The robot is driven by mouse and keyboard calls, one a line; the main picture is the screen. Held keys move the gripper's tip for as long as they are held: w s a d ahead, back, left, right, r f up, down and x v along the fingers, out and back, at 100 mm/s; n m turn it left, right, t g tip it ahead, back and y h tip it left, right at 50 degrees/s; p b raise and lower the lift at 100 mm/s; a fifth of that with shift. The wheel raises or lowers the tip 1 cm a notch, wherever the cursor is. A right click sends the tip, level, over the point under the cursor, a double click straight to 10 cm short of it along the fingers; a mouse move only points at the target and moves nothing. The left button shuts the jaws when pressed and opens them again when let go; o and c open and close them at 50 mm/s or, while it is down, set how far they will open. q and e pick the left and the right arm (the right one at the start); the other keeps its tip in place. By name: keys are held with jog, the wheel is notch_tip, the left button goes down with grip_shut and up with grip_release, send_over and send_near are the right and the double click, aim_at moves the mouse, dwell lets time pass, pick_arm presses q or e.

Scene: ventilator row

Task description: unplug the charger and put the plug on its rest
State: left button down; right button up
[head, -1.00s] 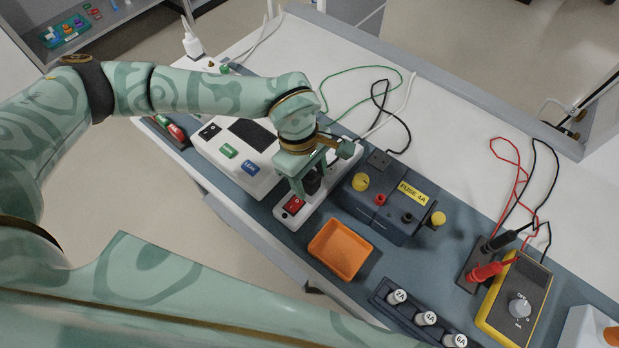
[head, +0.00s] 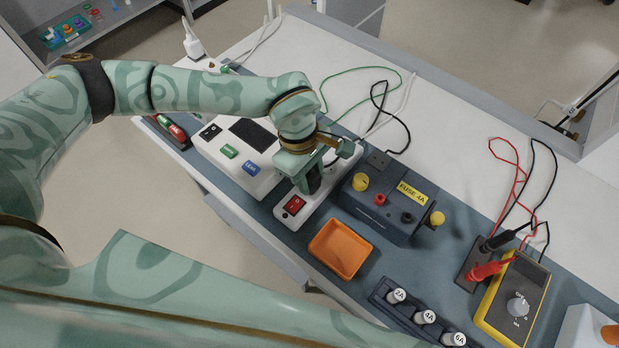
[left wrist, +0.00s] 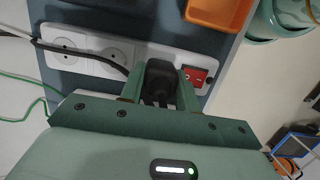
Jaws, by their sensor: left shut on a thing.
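My left gripper (head: 306,184) is shut on the black plug (left wrist: 160,84), over the white power strip (head: 346,161). In the left wrist view the plug sits between the two green fingers, beside the strip's red switch (left wrist: 194,76). The same switch shows in the head view (head: 294,204), just in front of the fingers. I cannot tell whether the plug's pins are still in the socket. A small dark block (head: 379,158) stands beyond the strip, near a black cable; I cannot tell whether it is the rest. My right gripper is not in view.
A blue-grey fuse box (head: 386,208) stands close right of the strip. An orange tray (head: 340,250) lies in front. A white device (head: 240,165) with green and blue buttons is to the left. Loose cables (head: 404,130) lie behind. A yellow meter (head: 515,300) stands far right.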

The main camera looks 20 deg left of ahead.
aim_at(311, 172)
pick_arm(q)
jog(key=shift+r+p, duration=1.7)
jog(key=shift+r, duration=0.7)
